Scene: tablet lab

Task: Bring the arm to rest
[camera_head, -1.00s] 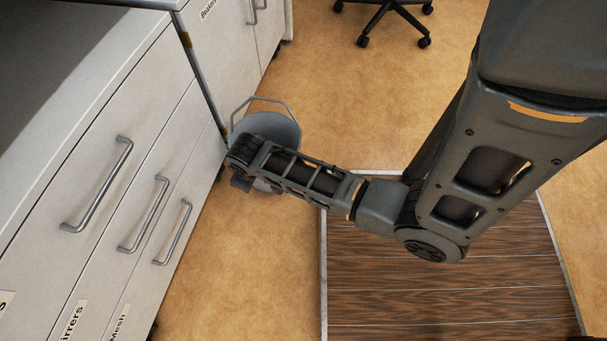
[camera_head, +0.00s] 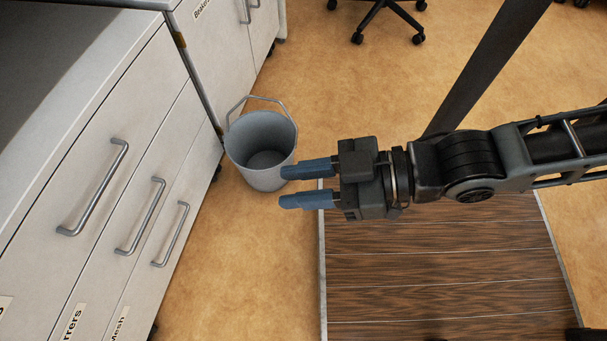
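My gripper (camera_head: 306,184) is in the middle of the head view, its two blue fingers pointing left. The fingers are apart with nothing between them. My arm stretches in from the right edge, roughly level across the picture, above the wooden surface. In the picture the fingertips lie just right of the grey bucket (camera_head: 245,152), the upper one meeting its edge. I cannot tell whether they touch.
The bucket stands on the tan floor (camera_head: 215,265), its wire handle up, and looks empty inside. White drawer cabinets (camera_head: 85,165) with metal handles line the left. A dark wood-plank surface (camera_head: 430,290) lies below my arm. A wheeled chair base (camera_head: 383,14) stands at the back.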

